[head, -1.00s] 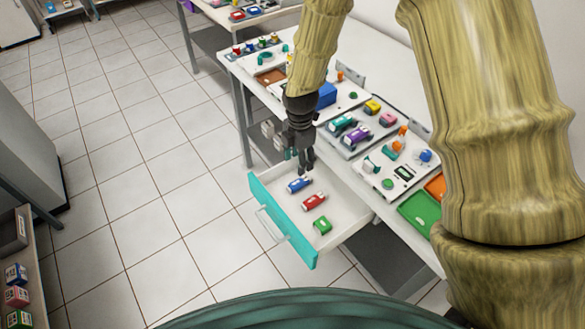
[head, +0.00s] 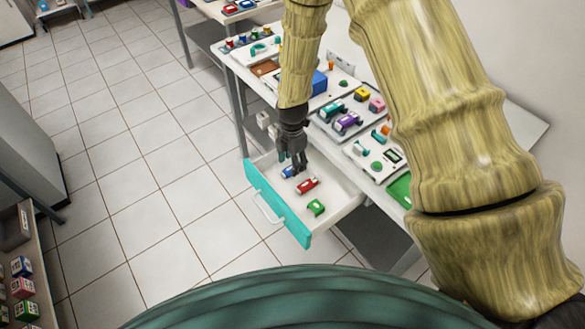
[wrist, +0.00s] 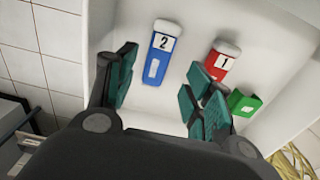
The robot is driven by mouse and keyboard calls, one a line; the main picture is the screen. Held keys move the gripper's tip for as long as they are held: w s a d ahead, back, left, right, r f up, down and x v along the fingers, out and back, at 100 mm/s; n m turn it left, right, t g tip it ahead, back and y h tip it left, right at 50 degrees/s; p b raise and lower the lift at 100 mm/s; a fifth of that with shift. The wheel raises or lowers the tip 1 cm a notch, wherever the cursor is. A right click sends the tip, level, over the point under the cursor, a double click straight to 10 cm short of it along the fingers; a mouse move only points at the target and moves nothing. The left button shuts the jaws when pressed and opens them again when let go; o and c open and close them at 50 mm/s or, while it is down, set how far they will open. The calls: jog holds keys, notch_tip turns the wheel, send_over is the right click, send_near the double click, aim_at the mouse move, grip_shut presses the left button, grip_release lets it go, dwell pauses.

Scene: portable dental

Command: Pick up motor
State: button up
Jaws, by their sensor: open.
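An open white drawer with a teal front (head: 272,203) holds three small items. A green item (wrist: 243,103) lies beyond the red one. None is labelled as a motor, so I cannot tell which it is. My gripper (wrist: 162,92) is open and empty above the drawer, with the blue item ahead between its teal-padded fingers.
The white table (head: 358,62) above the drawer carries trays with several coloured parts, including purple, yellow and pink ones. A green tray (head: 399,190) sits at its near end. The tiled floor left of the drawer is clear. A shelf with small boxes (head: 22,286) stands at lower left.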

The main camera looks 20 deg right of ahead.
aim_at(291, 166)
jog(key=shift+w+f, duration=0.15)
jog(key=shift+f, duration=0.5)
jog(key=shift+w+f, duration=0.15)
jog(key=shift+f, duration=0.45)
jog(key=shift+s+f, duration=0.1)
jog(key=shift+f, duration=0.25)
jog(key=shift+f, duration=0.1)
jog(key=c, duration=1.1)
